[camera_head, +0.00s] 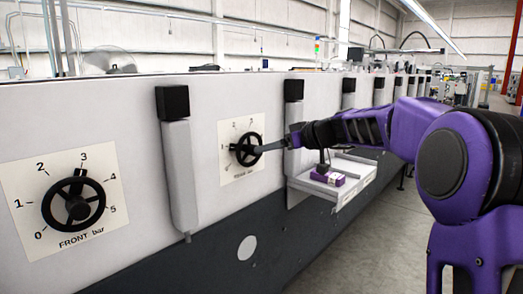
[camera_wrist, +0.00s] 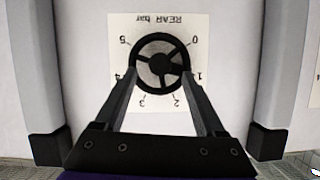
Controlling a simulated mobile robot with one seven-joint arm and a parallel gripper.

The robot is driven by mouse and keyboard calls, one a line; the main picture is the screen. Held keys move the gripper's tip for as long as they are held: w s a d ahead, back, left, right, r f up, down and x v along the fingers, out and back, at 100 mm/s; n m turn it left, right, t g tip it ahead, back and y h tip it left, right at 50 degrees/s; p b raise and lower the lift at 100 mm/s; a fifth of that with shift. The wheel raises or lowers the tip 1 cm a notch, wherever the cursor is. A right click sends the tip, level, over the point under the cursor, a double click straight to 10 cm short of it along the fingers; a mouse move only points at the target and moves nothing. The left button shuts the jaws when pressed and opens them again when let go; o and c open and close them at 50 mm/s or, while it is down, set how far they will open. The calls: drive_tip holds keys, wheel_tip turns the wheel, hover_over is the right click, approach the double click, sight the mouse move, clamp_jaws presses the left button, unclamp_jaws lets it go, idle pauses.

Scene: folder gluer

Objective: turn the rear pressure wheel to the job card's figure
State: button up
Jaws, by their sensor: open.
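The rear pressure wheel (camera_head: 243,151) is a black spoked handwheel on a pale dial plate (camera_head: 227,172) numbered around it. In the wrist view the wheel (camera_wrist: 161,64) appears upside down under the words REAR bar, with figures 0 to 5 around it. My gripper (camera_wrist: 160,73) is open, one finger at each side of the wheel's rim. In the head view my gripper (camera_head: 262,150) reaches the wheel from the right. I cannot tell whether the fingers touch the rim. The job card's figure is not readable in either view.
The front pressure wheel (camera_head: 74,205) sits on its own dial plate at the left. Pale upright bars (camera_head: 180,175) with black tops flank the rear dial. A shelf (camera_head: 322,189) with a purple and white box (camera_head: 327,177) juts out below my arm. Open floor lies to the right.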

sight(252, 150)
drive_tip(key=shift+x, duration=1.95)
clamp_jaws()
